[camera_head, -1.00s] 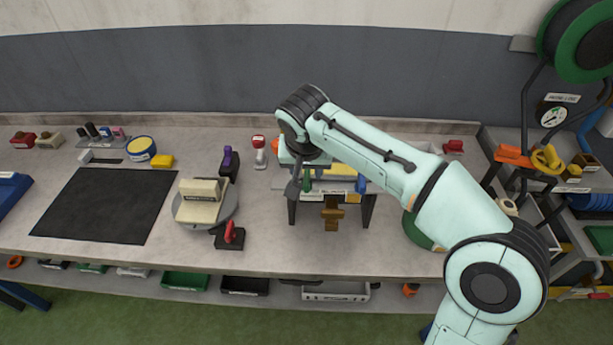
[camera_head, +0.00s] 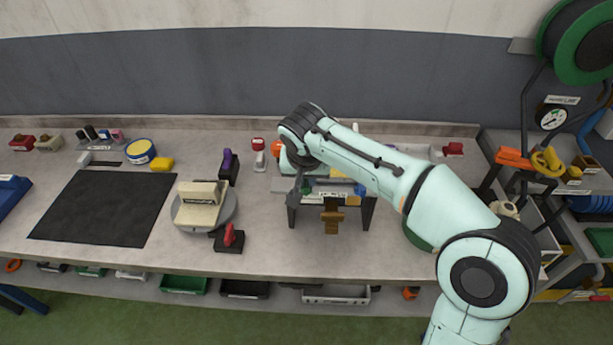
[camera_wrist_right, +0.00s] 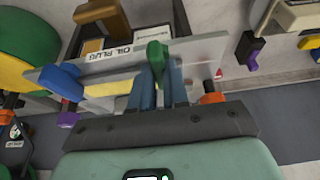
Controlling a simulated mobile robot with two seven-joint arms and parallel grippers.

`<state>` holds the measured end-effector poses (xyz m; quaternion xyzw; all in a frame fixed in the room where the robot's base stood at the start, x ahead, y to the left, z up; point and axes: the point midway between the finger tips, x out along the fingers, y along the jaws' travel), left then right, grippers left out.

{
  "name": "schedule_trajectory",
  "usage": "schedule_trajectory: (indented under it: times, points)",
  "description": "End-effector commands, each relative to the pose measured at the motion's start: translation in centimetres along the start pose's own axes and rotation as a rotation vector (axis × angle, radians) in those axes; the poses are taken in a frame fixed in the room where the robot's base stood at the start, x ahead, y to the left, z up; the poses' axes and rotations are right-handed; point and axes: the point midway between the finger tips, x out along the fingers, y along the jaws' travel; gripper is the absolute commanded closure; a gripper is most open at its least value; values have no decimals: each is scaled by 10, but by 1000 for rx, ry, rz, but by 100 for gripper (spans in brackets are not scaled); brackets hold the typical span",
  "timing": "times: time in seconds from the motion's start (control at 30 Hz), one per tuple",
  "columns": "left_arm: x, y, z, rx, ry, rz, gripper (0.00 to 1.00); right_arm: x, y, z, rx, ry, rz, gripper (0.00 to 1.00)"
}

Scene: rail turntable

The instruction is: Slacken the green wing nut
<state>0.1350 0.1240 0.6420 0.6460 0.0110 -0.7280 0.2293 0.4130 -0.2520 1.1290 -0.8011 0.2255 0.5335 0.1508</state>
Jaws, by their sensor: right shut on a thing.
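The green wing nut (camera_wrist_right: 157,56) stands on the grey plate of a small stand in the right wrist view. My right gripper (camera_wrist_right: 160,78) is shut on it, with a blue finger on each side. In the head view the right gripper (camera_head: 299,190) reaches down to the left part of the stand, mostly hidden by my wrist. A blue wing nut (camera_wrist_right: 58,80) sits at the other end of the plate, apart from the gripper. My left gripper is not in view.
The stand's plate carries an OIL PLUG label (camera_wrist_right: 110,53). A brown handle (camera_head: 332,218) hangs at its front.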

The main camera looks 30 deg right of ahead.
Motion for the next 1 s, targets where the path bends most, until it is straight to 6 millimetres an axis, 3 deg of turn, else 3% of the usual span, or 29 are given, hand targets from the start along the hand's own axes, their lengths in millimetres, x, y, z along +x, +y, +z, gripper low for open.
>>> schedule_trajectory:
  times: [0.37, 1.0]
  points:
    - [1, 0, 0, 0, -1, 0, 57, 2, 2, 2, -102, -7, -40, 100]
    - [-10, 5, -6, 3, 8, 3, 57, 4, 4, 1, -631, -14, -263, 100]
